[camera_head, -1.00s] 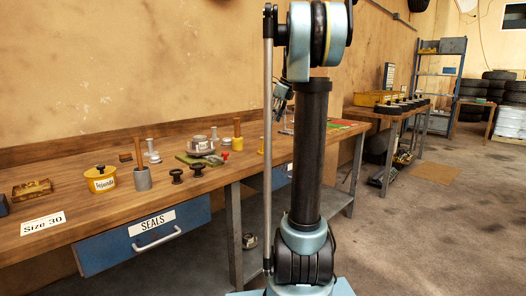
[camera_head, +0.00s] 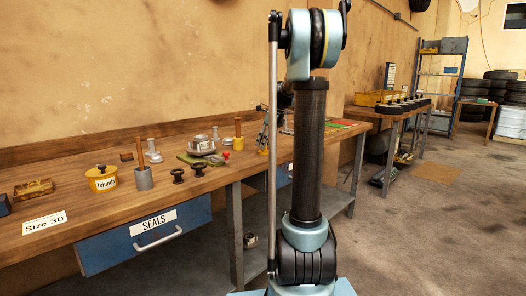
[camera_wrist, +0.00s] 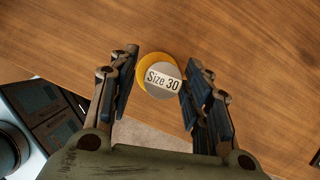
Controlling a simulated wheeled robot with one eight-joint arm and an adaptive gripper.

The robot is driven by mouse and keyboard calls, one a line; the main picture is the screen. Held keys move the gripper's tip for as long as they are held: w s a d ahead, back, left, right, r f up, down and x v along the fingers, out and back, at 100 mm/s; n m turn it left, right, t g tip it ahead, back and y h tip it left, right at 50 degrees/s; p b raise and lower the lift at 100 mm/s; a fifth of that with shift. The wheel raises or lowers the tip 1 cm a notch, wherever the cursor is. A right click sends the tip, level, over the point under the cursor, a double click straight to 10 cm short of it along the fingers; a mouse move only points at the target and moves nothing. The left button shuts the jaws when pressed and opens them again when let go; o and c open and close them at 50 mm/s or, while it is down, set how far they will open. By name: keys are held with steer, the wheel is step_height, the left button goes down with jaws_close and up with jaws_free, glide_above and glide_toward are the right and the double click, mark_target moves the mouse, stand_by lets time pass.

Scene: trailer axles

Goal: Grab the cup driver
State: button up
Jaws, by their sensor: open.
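A round piece with a yellow rim and a grey disc labelled "Size 30" (camera_wrist: 152,92) lies between my two fingers in the wrist view, near the bench edge. It looks like the cup driver. My gripper (camera_wrist: 160,72) is open around it, with a finger on each side; I cannot tell whether either touches it. In the head view my gripper (camera_head: 264,146) points down over the bench's right part, partly behind my arm. A bit of yellow shows at its fingertips there.
A "SEALS" drawer (camera_head: 150,237) is below.

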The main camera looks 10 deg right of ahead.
steer(key=shift+x, duration=0.85)
jaws_close()
